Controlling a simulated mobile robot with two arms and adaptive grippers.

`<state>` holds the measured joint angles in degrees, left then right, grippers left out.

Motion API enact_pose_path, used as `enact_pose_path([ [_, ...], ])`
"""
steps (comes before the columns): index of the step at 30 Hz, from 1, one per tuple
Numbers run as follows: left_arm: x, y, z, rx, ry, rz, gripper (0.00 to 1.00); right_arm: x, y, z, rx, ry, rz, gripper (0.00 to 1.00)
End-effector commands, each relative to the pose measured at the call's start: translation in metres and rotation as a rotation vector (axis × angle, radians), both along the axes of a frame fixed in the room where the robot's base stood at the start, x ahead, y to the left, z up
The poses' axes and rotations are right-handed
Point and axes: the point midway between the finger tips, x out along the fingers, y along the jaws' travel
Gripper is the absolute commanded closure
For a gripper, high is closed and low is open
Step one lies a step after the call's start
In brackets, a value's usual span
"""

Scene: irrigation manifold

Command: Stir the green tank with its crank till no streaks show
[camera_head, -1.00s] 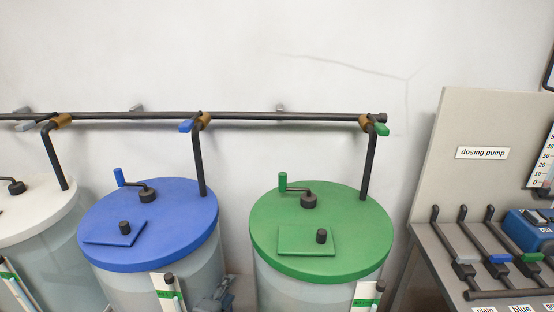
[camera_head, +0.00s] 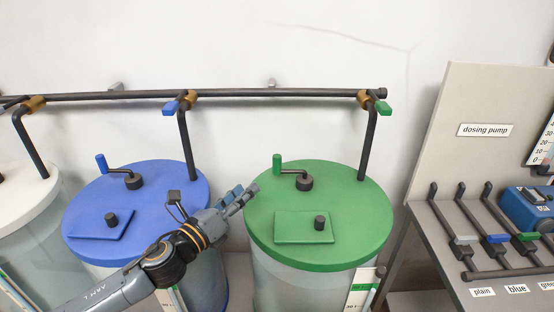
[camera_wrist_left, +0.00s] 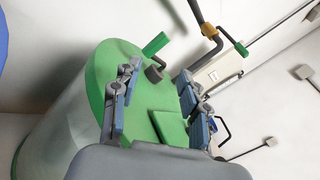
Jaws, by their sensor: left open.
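The green tank (camera_head: 262,232) has a round green lid with a square hatch (camera_head: 303,228) and a black knob on it. Its crank (camera_head: 277,165) has an upright green handle on a black arm and hub near the back left of the lid. My left gripper (camera_head: 246,194) is open and empty beside the left edge of the green lid, in front of and left of the crank. In the left wrist view the crank handle (camera_wrist_left: 156,44) shows beyond and between the open fingers. I cannot tell streaks in the tank. My right gripper is not in view.
A blue-lidded tank (camera_head: 85,195) stands left, partly behind my left arm, with a white-lidded one (camera_head: 22,200) further left. A dark pipe (camera_head: 230,95) with valves runs along the wall; a drop pipe (camera_head: 368,145) meets the green lid. The dosing pump bench (camera_head: 450,270) stands right.

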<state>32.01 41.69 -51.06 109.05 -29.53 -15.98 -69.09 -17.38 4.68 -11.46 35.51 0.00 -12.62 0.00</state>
Motion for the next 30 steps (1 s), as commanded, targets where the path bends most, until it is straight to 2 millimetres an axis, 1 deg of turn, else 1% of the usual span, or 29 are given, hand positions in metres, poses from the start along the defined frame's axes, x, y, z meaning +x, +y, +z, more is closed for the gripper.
enact_pose_path([
  [1, 0.005, 0.003, 0.005, 0.079, -0.057, -0.023, 0.56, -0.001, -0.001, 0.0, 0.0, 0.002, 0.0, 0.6],
  [3, 0.01, 0.005, 0.009, 0.185, -0.132, -0.061, 0.56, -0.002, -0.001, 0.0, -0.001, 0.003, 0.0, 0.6],
  [7, 0.016, 0.012, 0.013, 0.37, -0.257, -0.123, 0.56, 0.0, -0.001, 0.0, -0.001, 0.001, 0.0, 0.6],
  [11, 0.019, 0.016, 0.013, 0.461, -0.316, -0.157, 0.56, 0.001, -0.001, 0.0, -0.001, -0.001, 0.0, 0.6],
  [14, 0.024, 0.011, 0.014, 0.472, -0.324, -0.163, 0.56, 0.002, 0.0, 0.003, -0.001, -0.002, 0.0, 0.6],
  [17, 0.033, 0.001, 0.016, 0.467, -0.321, -0.162, 0.56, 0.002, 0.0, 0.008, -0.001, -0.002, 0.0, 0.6],
  [24, 0.069, -0.036, 0.016, 0.465, -0.321, -0.161, 0.56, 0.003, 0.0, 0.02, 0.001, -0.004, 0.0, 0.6],
  [30, 0.096, -0.063, 0.015, 0.465, -0.319, -0.161, 0.56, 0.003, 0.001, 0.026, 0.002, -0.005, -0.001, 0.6],
])
